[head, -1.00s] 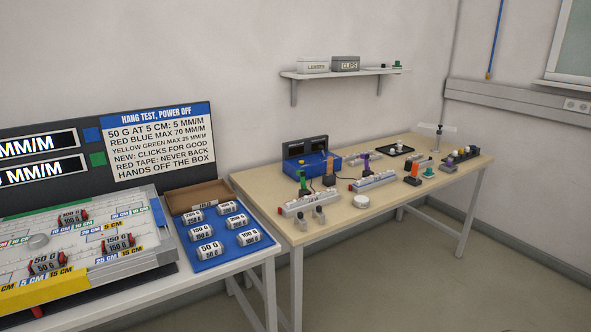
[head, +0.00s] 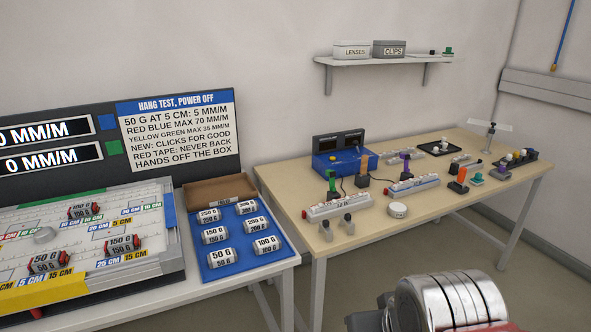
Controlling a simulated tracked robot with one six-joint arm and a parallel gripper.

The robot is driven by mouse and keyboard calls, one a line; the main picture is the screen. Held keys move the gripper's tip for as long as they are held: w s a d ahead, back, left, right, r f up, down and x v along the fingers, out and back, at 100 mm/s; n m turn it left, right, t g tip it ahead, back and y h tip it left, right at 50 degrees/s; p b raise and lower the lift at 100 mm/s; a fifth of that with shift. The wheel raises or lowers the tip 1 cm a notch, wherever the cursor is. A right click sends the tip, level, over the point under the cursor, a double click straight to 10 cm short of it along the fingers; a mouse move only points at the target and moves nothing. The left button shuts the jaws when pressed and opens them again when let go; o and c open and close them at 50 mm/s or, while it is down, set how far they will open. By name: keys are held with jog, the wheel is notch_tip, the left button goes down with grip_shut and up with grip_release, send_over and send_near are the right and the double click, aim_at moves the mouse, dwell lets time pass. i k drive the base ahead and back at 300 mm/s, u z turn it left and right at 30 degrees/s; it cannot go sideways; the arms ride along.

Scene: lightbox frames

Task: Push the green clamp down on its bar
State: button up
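A second green item (head: 448,51) is on the wall shelf, and a teal-green block (head: 477,178) lies at the table's right. A ribbed silver cylinder with red and dark parts shows at the bottom right, seemingly part of my arm. My gripper's fingertips are not visible, and nothing of mine touches the green piece.
The wooden table (head: 375,238) also holds another bar with a purple piece (head: 405,165), orange pieces (head: 364,163), a blue box (head: 338,162), small grey posts and a white disc (head: 397,210). A blue tray (head: 245,263) of weights stands left. The table's front strip is mostly bare.

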aim_at(331, 175)
jog(key=u, duration=0.35)
jog(key=i, duration=0.55)
jog(key=u, duration=0.8)
jog(key=i, duration=0.65)
jog(key=u, duration=0.4)
